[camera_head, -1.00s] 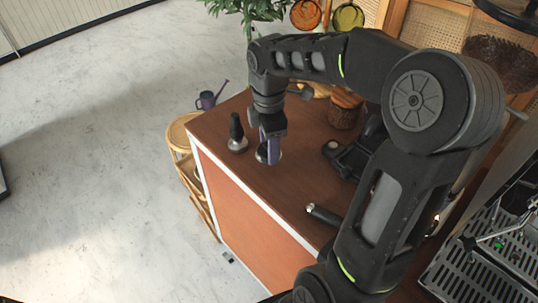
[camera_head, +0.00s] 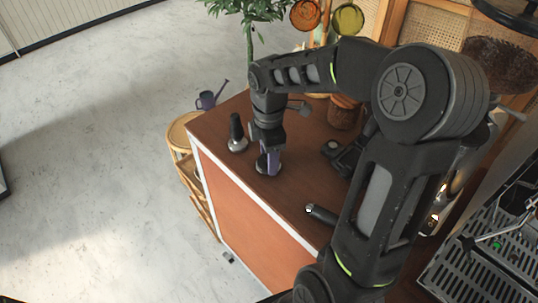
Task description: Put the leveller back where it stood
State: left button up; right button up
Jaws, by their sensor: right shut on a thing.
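My right gripper (camera_head: 268,146) points down over the brown counter near its far left corner. It is shut on the leveller (camera_head: 267,168), whose silvery round lower part shows below a purplish-blue upright part. The leveller is upright and at or just above the counter top; I cannot tell whether it touches. The jaws hide much of it. A tamper-like tool (camera_head: 237,134) with a black handle and a silver base stands just left of it. My left gripper is out of view.
A black stand-like object (camera_head: 342,154) and a black handled tool (camera_head: 321,214) lie to the right on the counter (camera_head: 235,180). A brown wooden container (camera_head: 343,113) stands behind. The counter's left edge is close.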

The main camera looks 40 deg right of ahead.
jog(key=o, duration=1.5)
jog(key=shift+f, duration=0.1)
jog(key=shift+o, duration=0.2)
notch_tip(320, 180, up, 12)
